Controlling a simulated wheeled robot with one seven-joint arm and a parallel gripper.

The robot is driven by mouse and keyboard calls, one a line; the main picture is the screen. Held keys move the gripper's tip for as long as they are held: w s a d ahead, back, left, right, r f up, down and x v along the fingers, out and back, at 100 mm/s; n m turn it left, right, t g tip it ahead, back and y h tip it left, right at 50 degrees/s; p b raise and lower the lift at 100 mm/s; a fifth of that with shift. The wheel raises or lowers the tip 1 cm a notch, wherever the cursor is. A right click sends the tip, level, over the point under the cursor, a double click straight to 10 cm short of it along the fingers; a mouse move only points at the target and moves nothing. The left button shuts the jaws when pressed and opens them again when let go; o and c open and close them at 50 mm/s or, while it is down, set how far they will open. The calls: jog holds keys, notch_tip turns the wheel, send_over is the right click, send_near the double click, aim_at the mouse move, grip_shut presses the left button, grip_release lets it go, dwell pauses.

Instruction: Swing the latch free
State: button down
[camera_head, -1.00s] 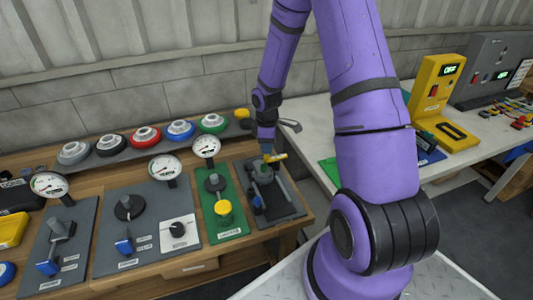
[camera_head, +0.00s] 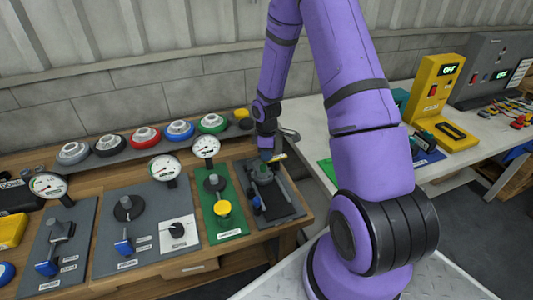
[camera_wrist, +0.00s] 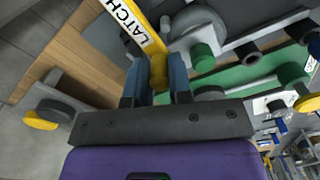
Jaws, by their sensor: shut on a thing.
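The latch is a yellow bar (camera_wrist: 135,22) with a white label reading LATCH and a yellow knob (camera_wrist: 158,65) at its near end in the wrist view. In the head view the yellow bar (camera_head: 279,157) shows above the grey latch panel (camera_head: 285,208) at the right end of the wooden bench. My gripper (camera_wrist: 158,78) is shut on the knob, with one blue finger on each side of it. In the head view my gripper (camera_head: 267,154) points down at the panel, and its fingers are too small to make out clearly.
A green panel with a yellow knob (camera_head: 222,208) stands just left of the latch panel. Gauges, levers and round coloured dials (camera_head: 145,136) fill the bench further left. A white table with a yellow device (camera_head: 437,100) stands to the right.

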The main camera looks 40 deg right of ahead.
jog(key=shift+w, duration=0.1)
jog(key=m, duration=0.2)
jog(key=w+m, duration=0.1)
jog(key=shift+d+m, duration=0.3)
jog(key=shift+m, duration=0.1)
jog(key=m, duration=0.2)
jog(key=w+d+m, duration=0.1)
jog(key=m, duration=0.1)
jog(key=shift+w+d+m, duration=0.1)
jog(key=shift+w+m, duration=0.05)
jog(key=shift+m, duration=0.15)
jog(key=m, duration=0.1)
jog(key=d+m, duration=0.1)
jog(key=m, duration=0.1)
jog(key=shift+w+d, duration=0.1)
jog(key=shift+w, duration=0.1)
jog(key=shift+d+m, duration=0.35)
jog(key=shift+m, duration=0.7)
jog(key=shift+d+m, duration=0.3)
jog(key=shift+m, duration=0.75)
jog(key=shift+d+m, duration=0.1)
jog(key=shift+m, duration=0.2)
jog(key=c, duration=1.3)
grip_release()
